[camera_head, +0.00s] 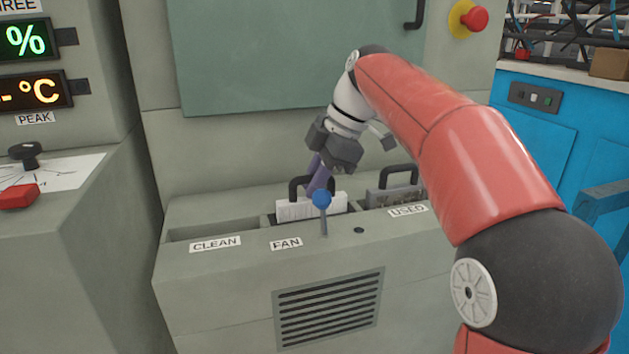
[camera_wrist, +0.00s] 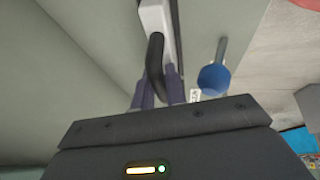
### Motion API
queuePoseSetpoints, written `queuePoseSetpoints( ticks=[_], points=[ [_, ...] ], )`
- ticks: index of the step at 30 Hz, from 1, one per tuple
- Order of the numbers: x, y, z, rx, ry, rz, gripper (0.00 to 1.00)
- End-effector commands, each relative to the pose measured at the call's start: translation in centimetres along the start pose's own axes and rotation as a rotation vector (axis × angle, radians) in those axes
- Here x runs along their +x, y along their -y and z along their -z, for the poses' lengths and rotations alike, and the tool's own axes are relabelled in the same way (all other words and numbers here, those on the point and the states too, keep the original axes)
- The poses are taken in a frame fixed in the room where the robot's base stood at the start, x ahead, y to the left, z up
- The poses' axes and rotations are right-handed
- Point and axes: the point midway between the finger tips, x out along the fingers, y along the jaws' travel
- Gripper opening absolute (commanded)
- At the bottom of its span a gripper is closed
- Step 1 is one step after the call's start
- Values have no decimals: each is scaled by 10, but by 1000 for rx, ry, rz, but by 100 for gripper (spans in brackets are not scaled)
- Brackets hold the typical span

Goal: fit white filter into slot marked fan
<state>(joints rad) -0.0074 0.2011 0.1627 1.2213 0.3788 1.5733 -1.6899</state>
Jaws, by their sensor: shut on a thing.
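The white filter (camera_head: 294,210) stands in the middle slot, behind the label FAN (camera_head: 286,244), with its upper part showing above the slot. Its lower part is hidden inside. My gripper (camera_head: 314,182) is above it, with its purple fingers shut on the filter's black handle. In the wrist view the handle (camera_wrist: 155,65) runs between the fingertips of my gripper (camera_wrist: 158,92), and the white filter (camera_wrist: 157,18) shows at the top. I cannot tell whether the filter is fully seated.
A blue-knobbed lever (camera_head: 322,198) stands in front of the filter. The slot marked CLEAN (camera_head: 215,243) on the left looks empty. A grey filter (camera_head: 394,193) with a black handle sits in the slot marked USED (camera_head: 408,211). A green panel (camera_head: 290,60) rises behind.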

Motion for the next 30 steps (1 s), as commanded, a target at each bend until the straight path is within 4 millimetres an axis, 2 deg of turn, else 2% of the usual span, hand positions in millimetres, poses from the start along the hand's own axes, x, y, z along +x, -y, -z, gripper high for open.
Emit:
queuePoseSetpoints(
  ticks=[3, 4, 9, 16, 20, 23, 30],
  points=[
    [4, 1, -2, 0, 0, 0, 0],
    [3, 1, -1, 0, 0, 0, 16],
    [3, 0, -1, 0, 0, 0, 35],
    [2, 0, -1, 0, 0, 1, 35],
    [-5, -1, 0, 0, 0, 0, 35],
    [-20, -1, 0, 1, 0, -3, 35],
    [-74, -2, 1, 1, 0, -3, 35]
  ],
)
